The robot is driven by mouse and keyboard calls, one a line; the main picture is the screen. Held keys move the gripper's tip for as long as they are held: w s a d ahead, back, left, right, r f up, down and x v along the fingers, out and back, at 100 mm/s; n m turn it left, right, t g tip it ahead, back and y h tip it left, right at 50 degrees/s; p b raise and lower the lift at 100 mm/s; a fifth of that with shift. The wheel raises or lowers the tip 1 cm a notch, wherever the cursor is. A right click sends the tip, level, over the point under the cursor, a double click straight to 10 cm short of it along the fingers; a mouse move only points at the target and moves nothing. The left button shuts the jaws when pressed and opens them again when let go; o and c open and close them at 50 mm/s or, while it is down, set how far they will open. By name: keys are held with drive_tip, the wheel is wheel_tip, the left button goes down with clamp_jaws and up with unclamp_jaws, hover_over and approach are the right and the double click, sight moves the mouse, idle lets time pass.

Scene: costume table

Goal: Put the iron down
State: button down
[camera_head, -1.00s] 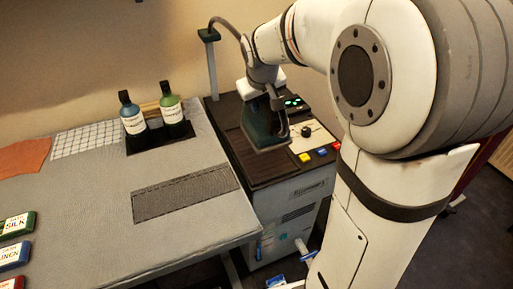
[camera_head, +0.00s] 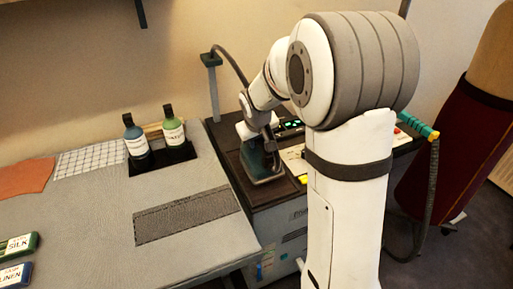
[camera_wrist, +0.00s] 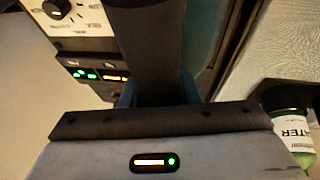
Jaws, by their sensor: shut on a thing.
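The iron (camera_head: 262,167) is dark green with a dark handle. In the head view it is over the dark ribbed top (camera_head: 232,160) of the ironing station, left of the control panel. I cannot tell whether its sole touches that top. My gripper (camera_head: 259,136) is shut on its handle from above. In the wrist view the dark handle (camera_wrist: 150,45) runs up from my gripper (camera_wrist: 155,100), with part of the teal body (camera_wrist: 200,35) beside it. The fingertips are mostly hidden.
A post (camera_head: 212,85) with a hose stands behind the station. The grey table (camera_head: 110,220) at left holds a dark mesh patch (camera_head: 187,215), a blue bottle (camera_head: 134,137) and a green bottle (camera_head: 173,128). A maroon dress form (camera_head: 455,150) stands at right.

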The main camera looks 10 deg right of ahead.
sight(258, 148)
drive_tip(key=shift+f, duration=1.45)
drive_tip(key=shift+f, duration=0.1)
drive_tip(key=c, duration=1.1)
unclamp_jaws()
drive_tip(key=shift+f, duration=0.1)
drive_tip(key=shift+r, duration=0.3)
drive_tip(key=v, duration=1.1)
drive_tip(key=s+f+m+g+y, duration=0.1)
drive_tip(key=s+m+g, duration=0.1)
drive_tip(key=s, duration=2.2)
drive_tip(key=shift+d+m, duration=0.3)
drive_tip(key=shift+d, duration=0.15)
